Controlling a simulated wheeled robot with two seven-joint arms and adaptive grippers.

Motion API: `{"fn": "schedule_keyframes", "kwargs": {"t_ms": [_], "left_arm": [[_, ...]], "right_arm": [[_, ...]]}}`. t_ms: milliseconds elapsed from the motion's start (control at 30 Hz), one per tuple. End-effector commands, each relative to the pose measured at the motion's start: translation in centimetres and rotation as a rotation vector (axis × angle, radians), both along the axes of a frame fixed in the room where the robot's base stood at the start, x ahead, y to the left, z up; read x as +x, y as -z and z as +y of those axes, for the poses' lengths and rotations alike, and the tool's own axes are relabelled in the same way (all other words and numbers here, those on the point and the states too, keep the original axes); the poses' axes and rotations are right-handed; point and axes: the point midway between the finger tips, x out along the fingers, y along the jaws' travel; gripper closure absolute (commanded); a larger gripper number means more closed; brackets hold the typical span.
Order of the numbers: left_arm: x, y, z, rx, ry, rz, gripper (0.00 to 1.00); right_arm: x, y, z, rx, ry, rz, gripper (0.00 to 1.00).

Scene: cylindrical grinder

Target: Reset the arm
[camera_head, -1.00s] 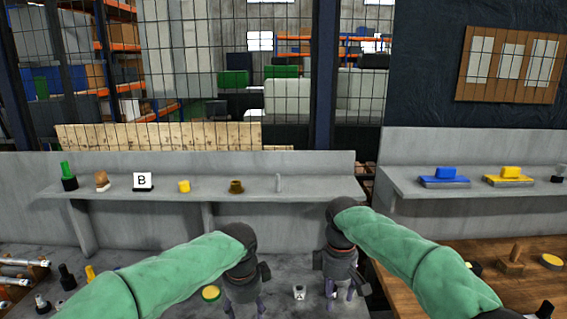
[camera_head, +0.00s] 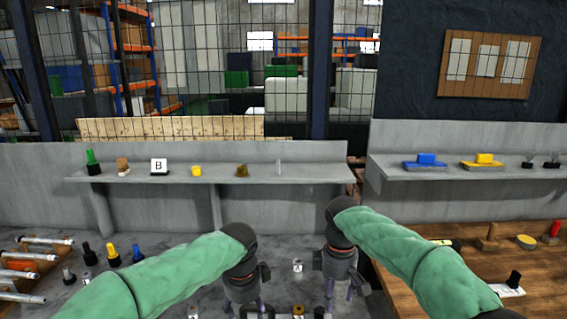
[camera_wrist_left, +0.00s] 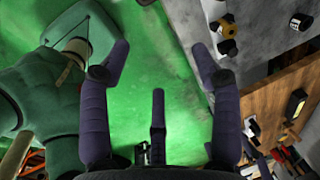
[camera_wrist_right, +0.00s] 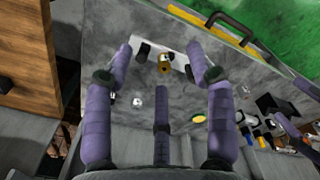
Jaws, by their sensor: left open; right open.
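My left gripper (camera_head: 246,306) hangs fingers-down over the grey table in the head view. In the left wrist view (camera_wrist_left: 160,75) its fingers are spread, with nothing between them and green floor behind. My right gripper (camera_head: 337,292) also hangs fingers-down, just to the right of the left one and apart from it. In the right wrist view (camera_wrist_right: 160,75) its fingers are spread and nothing is held. Beyond them lie a white plate and a brass-coloured piece (camera_wrist_right: 165,62) on the grey surface. Both green-sleeved arms reach forward, roughly mirrored.
The grey table's small white "A" block (camera_head: 297,267) stands between the grippers. Metal rods (camera_head: 38,258) lie at left, beside several coloured-handled pieces. A wooden table (camera_head: 455,285) is at right. Behind, a grey shelf (camera_head: 130,177) holds small parts and a "B" sign (camera_head: 159,166).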

Motion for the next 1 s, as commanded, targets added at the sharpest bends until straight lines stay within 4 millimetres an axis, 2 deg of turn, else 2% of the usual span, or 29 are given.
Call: {"fn": "schedule_keyframes", "kwargs": {"t_ms": [167,367,567,667,767,867,900,1000], "left_arm": [[0.2,2.4,-0.2,-0.023,-0.036,0.017,0.36],[0.3,6.3,-0.6,-0.064,-0.098,0.041,0.36],[0.0,11.7,-1.1,-0.121,-0.195,0.079,0.36],[-0.5,15.4,-1.3,-0.16,-0.269,0.107,0.36],[-1.6,20.3,-1.4,-0.21,-0.378,0.149,0.36],[-3.6,26.1,-1.4,-0.273,-0.531,0.201,0.36],[-4.5,28.3,-1.4,-0.297,-0.602,0.223,0.36],[-7.4,33.6,-1.2,-0.351,-0.785,0.275,0.36]], "right_arm": [[0.3,2.6,0.4,0.015,0.019,0.007,0.44],[0.5,6.7,0.9,0.042,0.055,0.014,0.44],[0.3,12.6,1.6,0.081,0.114,0.028,0.44],[-0.2,16.5,2.0,0.111,0.161,0.039,0.44],[-1.4,21.8,2.4,0.149,0.23,0.057,0.44],[-3.7,28.0,2.9,0.196,0.331,0.082,0.44],[-4.8,30.4,3.1,0.215,0.379,0.091,0.44],[-8.0,35.9,3.5,0.259,0.506,0.114,0.44]]}}
